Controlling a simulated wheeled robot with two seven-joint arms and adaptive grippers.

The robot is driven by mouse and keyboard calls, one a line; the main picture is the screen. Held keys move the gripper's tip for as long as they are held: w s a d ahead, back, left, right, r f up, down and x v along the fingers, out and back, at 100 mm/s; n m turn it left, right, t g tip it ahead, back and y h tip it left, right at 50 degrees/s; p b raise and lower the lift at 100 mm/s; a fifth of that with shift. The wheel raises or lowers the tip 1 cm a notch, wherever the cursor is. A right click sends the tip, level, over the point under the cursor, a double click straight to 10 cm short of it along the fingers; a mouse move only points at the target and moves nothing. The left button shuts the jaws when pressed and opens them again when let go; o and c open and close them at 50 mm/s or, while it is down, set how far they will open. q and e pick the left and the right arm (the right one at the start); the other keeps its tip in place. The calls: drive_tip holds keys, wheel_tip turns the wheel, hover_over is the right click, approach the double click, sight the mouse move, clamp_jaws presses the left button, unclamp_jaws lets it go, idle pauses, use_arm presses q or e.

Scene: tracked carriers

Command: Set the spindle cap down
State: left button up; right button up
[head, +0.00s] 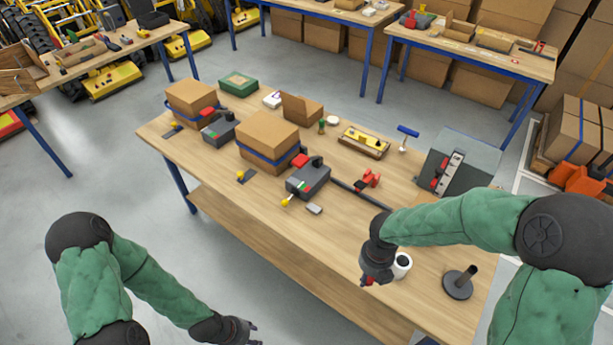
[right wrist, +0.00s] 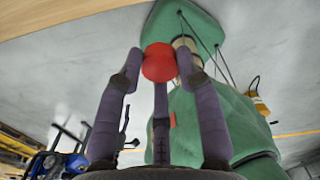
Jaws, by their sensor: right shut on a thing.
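The spindle cap, a rounded red piece (right wrist: 159,62), sits between the fingertips of my right gripper in the right wrist view. My right gripper (head: 374,279) is shut on it and hangs over the near right edge of the workbench in the head view, where only a bit of red shows. A white roll or cup (head: 403,261) with a dark opening is just right of this gripper. A dark round base with an upright post (head: 458,282) stands further right on the bench. My left gripper (head: 249,332) is off the bench, low in the picture; its opening is unclear.
The wooden workbench (head: 345,243) holds a grey box device with a yellow knob (head: 308,181), a red clamp-like piece (head: 368,179), cardboard boxes (head: 266,139) and a grey sloped panel (head: 474,165). The near middle of the bench top is bare.

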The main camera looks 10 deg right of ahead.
drive_tip(key=w+d+f+b, duration=0.2)
drive_tip(key=w+f, duration=0.2)
drive_tip(key=w, duration=0.4)
drive_tip(key=b, duration=0.2)
hover_over(355, 256)
drive_tip(key=f, duration=0.3)
drive_tip(key=s+f, duration=0.1)
drive_tip(key=f, duration=0.1)
drive_tip(key=shift+a+f, duration=0.1)
drive_tip(key=shift+w+f, duration=0.2)
drive_tip(key=shift+f, duration=0.05)
drive_tip(key=shift+w+f+b, duration=0.15)
drive_tip(key=shift+f+b, duration=0.2)
drive_tip(key=shift+f, duration=0.5)
drive_tip(key=shift+w+f+b, duration=0.1)
drive_tip(key=shift+f+b, duration=0.2)
drive_tip(key=shift+f, duration=0.5)
drive_tip(key=shift+f, duration=0.2)
drive_tip(key=o, duration=1.1)
drive_tip(key=shift+o, duration=0.2)
